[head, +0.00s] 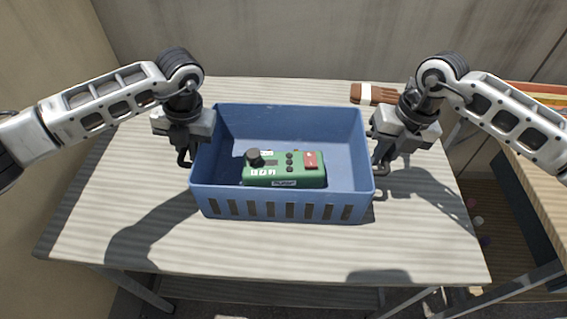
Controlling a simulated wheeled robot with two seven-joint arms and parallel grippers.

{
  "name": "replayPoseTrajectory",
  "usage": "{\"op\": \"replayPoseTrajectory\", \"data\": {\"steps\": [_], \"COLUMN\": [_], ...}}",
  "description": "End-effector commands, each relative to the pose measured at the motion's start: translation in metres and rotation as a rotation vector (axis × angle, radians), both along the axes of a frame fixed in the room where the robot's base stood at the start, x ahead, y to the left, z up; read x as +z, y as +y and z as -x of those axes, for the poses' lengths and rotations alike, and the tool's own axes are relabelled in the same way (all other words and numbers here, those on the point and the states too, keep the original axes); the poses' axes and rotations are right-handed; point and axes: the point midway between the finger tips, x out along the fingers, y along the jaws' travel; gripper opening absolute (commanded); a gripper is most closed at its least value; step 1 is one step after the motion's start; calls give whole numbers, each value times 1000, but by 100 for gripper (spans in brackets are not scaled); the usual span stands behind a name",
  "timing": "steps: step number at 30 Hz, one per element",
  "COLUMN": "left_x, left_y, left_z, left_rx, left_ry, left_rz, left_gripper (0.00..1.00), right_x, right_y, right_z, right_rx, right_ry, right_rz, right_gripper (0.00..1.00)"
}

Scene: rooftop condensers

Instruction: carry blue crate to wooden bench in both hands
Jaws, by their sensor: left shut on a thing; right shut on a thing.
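The blue crate (285,207) is in the middle of the head view, upright, on or just above a pale striped table top; I cannot tell whether it touches. A green box with a black knob and a red switch (285,170) lies inside it. My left gripper (187,160) is shut on the crate's left side wall. My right gripper (379,167) is shut on the crate's right side wall. The fingertips are partly hidden by the crate walls. I cannot tell whether the striped table (130,190) is the wooden bench.
A brown slatted object (373,94) lies on the table behind my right gripper. Another wooden surface (545,175) stands at the right edge, with small round things on the floor below. A grey wall (290,38) closes off the back. The table's front strip is clear.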

Motion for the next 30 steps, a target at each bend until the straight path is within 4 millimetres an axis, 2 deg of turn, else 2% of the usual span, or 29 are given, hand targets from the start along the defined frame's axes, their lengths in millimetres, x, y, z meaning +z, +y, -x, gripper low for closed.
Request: {"op": "replayPoseTrajectory", "data": {"steps": [8, 19, 30], "left_x": [13, 48, 52], "left_y": [0, 0, 0], "left_z": [-1, -1, -1], "left_rx": [0, 0, 0], "left_ry": [-3, -3, -2], "left_rz": [1, 1, 1], "left_gripper": [0, 0, 0], "right_x": [13, 49, 52], "right_y": [0, 0, 0], "right_z": [-1, -1, -1], "right_rx": [0, -1, -1], "right_ry": [-5, -5, -5], "right_rz": [-3, -2, -2], "right_gripper": [0, 0, 0]}}
